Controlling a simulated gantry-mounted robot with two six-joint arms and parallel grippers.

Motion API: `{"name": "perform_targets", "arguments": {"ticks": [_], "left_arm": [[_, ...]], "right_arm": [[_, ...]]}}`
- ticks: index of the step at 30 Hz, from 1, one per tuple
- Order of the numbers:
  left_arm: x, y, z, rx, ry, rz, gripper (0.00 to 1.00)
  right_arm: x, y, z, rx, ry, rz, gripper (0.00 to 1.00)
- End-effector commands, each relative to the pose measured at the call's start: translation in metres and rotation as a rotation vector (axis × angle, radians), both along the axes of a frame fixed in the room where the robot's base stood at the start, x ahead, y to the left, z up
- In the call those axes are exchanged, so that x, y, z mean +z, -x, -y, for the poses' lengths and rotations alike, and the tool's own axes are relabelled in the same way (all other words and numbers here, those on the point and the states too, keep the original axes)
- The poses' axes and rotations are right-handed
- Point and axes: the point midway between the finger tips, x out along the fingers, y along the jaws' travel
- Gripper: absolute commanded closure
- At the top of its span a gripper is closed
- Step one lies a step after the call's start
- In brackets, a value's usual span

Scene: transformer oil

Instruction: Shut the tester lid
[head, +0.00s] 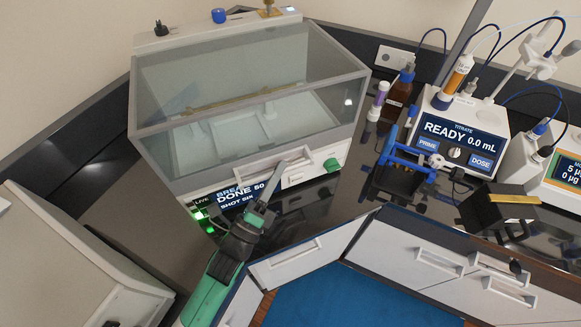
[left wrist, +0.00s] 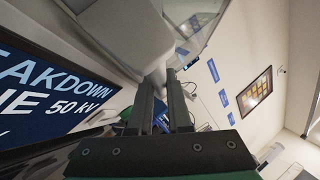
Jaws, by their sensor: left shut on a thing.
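The tester (head: 320,170) is a pale box with a dark front screen (head: 236,196) reading "DONE 50" and "SHOT SIX". Its clear grey-edged lid (head: 245,75) lies over the chamber; whether its front edge is fully seated, I cannot tell. A pale bar handle (head: 262,166) runs along the lid's front. My left gripper (head: 279,167) reaches up from below and is shut on the handle. The left wrist view shows its dark fingers (left wrist: 160,80) together against a pale part, with the screen (left wrist: 45,95) at left. My right gripper is not in view.
A titrator (head: 462,135) reading "READY 0.0 mL", a brown bottle (head: 398,95) and a blue-and-black holder (head: 400,170) stand to the right. A grey cabinet (head: 75,270) stands at lower left.

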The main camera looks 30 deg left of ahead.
Motion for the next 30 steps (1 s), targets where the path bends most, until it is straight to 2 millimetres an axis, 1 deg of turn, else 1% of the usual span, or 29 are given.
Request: {"name": "perform_targets", "arguments": {"ticks": [5,6,7,20,23,26,29,30], "left_arm": [[-0.001,0.000,0.000,0.000,0.000,0.000,1.00],[0.000,0.000,0.000,0.000,0.000,0.000,0.76],[0.000,0.000,0.000,0.000,0.000,0.001,0.70],[0.000,0.000,0.000,0.000,0.000,0.001,0.70],[-0.003,0.004,0.000,0.000,0.000,0.000,0.70],[-0.008,0.016,0.000,0.000,-0.001,-0.001,0.70],[-0.018,0.037,0.000,0.000,-0.001,-0.004,0.70],[-0.022,0.047,0.000,0.000,-0.001,-0.004,0.70]], "right_arm": [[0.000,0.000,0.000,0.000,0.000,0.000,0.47],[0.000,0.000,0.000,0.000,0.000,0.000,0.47],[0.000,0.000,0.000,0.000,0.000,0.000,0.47],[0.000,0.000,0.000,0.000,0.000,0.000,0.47],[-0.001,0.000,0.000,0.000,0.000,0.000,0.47],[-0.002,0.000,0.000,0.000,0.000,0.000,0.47],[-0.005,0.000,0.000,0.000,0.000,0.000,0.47],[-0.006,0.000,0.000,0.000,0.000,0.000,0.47]]}}
